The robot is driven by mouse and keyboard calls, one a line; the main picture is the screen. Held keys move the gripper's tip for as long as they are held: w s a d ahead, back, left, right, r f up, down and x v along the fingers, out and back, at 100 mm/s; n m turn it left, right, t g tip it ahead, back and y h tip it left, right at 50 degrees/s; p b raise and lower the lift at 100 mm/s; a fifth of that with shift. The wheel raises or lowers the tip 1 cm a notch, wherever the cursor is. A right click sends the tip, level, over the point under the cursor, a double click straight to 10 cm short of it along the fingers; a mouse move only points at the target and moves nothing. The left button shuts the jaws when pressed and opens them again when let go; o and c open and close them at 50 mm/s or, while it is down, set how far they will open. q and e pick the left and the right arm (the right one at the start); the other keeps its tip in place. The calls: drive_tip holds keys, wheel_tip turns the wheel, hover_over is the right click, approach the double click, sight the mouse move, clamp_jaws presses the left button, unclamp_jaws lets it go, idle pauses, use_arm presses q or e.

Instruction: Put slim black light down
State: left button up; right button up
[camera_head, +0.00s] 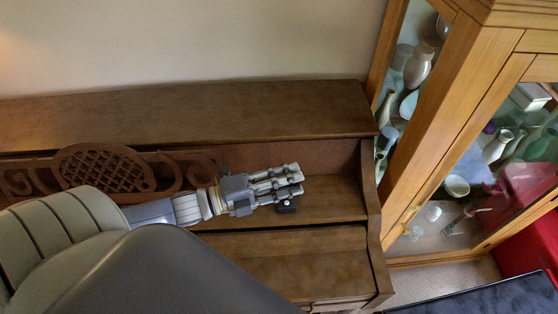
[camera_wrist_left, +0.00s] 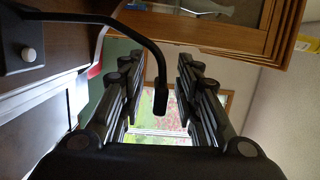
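The slim black light is a thin bent black rod on a small dark base. In the left wrist view, the light (camera_wrist_left: 150,45) arches from its base with a pale knob at left, and its end hangs between the fingers with gaps on both sides. In the head view, the light's dark base (camera_head: 287,207) shows on the piano's ledge, just below the fingertips. My left gripper (camera_head: 290,182) is open and reaches right over the ledge; its spread fingers also show in the left wrist view (camera_wrist_left: 155,72). My right gripper is not in view.
The brown upright piano (camera_head: 270,112) has a bare top and a carved music stand (camera_head: 104,168) left of my gripper. A wooden glass cabinet (camera_head: 440,115) holding several vases stands close at right. The ledge right of the light is clear.

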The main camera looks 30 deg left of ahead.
use_arm(q)
drive_tip(key=shift+r, duration=0.2)
drive_tip(key=shift+s+a+f, duration=0.2)
drive_tip(key=shift+s+a, duration=0.25)
drive_tip(key=shift+s, duration=0.1)
drive_tip(key=b+v, duration=0.1)
drive_tip(key=v, duration=0.9)
drive_tip(key=shift+s+a, duration=0.2)
drive_tip(key=shift+s, duration=0.05)
drive_tip(key=shift+r, duration=0.15)
